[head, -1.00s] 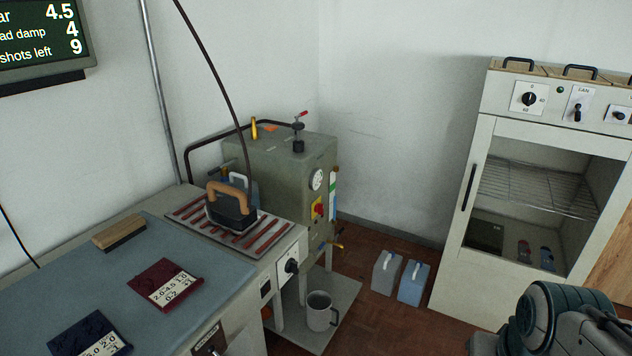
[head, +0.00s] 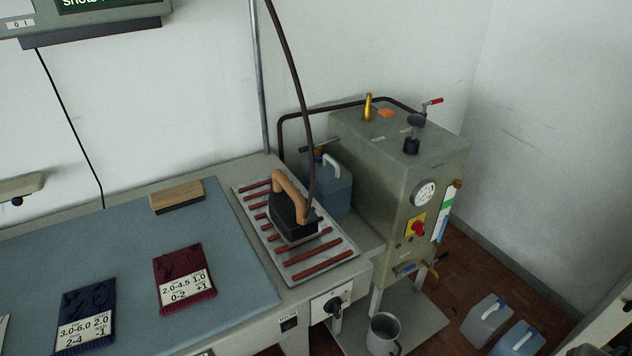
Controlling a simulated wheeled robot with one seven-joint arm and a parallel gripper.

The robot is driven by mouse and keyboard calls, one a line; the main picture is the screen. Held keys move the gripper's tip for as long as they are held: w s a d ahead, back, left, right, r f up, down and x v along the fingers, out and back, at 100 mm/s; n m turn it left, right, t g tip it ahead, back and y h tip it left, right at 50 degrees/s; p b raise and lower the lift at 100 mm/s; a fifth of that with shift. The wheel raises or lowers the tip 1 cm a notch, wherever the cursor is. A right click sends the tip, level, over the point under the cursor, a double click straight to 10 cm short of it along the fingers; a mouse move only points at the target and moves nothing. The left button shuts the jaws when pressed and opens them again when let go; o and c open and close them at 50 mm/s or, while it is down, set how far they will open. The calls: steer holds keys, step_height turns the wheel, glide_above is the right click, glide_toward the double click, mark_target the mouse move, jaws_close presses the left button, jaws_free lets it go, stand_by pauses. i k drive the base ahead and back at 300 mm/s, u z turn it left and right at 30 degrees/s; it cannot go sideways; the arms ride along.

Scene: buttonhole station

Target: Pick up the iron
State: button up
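The iron (head: 291,217) has a black body and a tan handle arching over it. It rests on a metal plate with red-brown bars (head: 322,266) at the right end of the work table. A dark hose rises from the iron toward the top of the picture. My gripper is not in this view.
A grey-green boiler (head: 380,172) with a gauge stands right of the iron, with a blue jug (head: 331,188) beside it. A brush (head: 176,196) and dark red and navy cloth pieces (head: 184,279) lie on the blue mat (head: 231,262). A mug (head: 383,335) stands below.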

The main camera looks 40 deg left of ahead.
mark_target(286, 204)
steer(key=u, duration=0.95)
steer(key=i, duration=0.85)
steer(key=u, duration=0.95)
